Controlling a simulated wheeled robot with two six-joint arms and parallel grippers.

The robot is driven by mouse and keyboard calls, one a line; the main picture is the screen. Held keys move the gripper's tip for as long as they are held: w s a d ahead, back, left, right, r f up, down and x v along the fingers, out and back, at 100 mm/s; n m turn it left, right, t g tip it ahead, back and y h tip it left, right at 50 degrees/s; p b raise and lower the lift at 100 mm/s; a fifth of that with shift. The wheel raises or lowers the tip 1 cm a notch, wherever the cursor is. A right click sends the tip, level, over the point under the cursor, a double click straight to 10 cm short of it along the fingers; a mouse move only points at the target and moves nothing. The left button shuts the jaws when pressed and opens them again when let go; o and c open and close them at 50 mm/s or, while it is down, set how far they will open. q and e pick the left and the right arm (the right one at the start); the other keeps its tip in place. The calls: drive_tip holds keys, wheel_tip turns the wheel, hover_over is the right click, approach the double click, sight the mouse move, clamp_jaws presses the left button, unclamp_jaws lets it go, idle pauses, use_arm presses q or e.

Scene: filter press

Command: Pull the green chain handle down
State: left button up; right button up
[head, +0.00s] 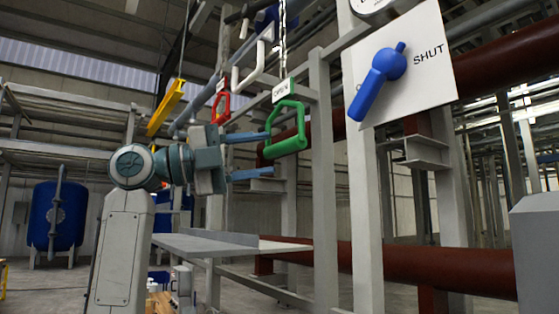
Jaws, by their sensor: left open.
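The green chain handle (290,144) hangs from a chain (282,40) in the middle of the head view, with a small "OPEN" tag (283,90) above its top. It is a closed loop with a thick lower bar. My left gripper (270,156) reaches in from the left with its two blue fingers apart, one above the other. The fingertips overlap the left side of the handle in the picture. The upper finger is near the handle's mid-height and the lower one is below its bar. I cannot tell whether they touch. My right gripper is out of view.
A red handle (214,105) hangs just left of the green one. A white panel (428,80) with a blue lever (378,80) marked "SHUT" is to the right. Grey upright posts (324,190) stand close by. A grey shelf (210,246) lies below my left gripper.

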use_arm(q)
drive_tip(key=b+v, duration=0.1)
drive_tip(key=v, duration=0.4)
drive_tip(key=shift+s+a+f, duration=0.1)
drive_tip(key=shift+a+f, duration=0.05)
drive_tip(key=shift+a, duration=0.2)
